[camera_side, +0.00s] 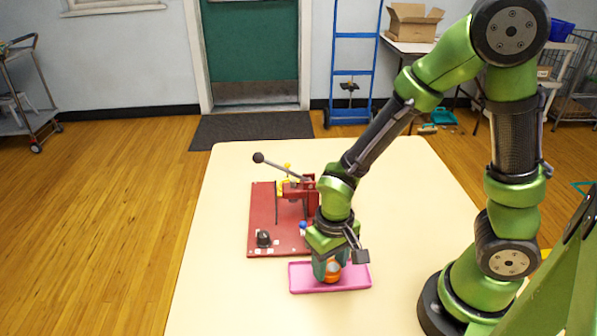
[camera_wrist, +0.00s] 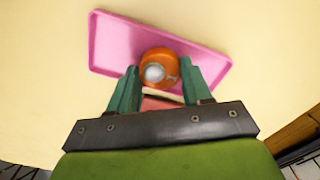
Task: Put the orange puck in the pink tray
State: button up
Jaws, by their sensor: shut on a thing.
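The orange puck (camera_wrist: 170,60) is round with a pale grey centre. My gripper (camera_wrist: 160,78) is shut on it, with one green finger on each side. In the side view the orange puck (camera_side: 333,268) shows at the fingertips of my gripper (camera_side: 330,270), pointing down over the pink tray. The pink tray (camera_side: 355,277) is a shallow rectangle with a low rim, flat on the cream table. It also shows in the wrist view (camera_wrist: 112,42), behind and around the puck. I cannot tell whether the puck touches the tray floor.
A blue ball (camera_side: 303,225) is close to my gripper. The cream table (camera_side: 220,300) is clear at the front left.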

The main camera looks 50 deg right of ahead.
jog(key=o, duration=0.9)
jog(key=shift+o, duration=0.2)
jog(key=shift+r, duration=3.75)
jog(key=shift+d, duration=0.1)
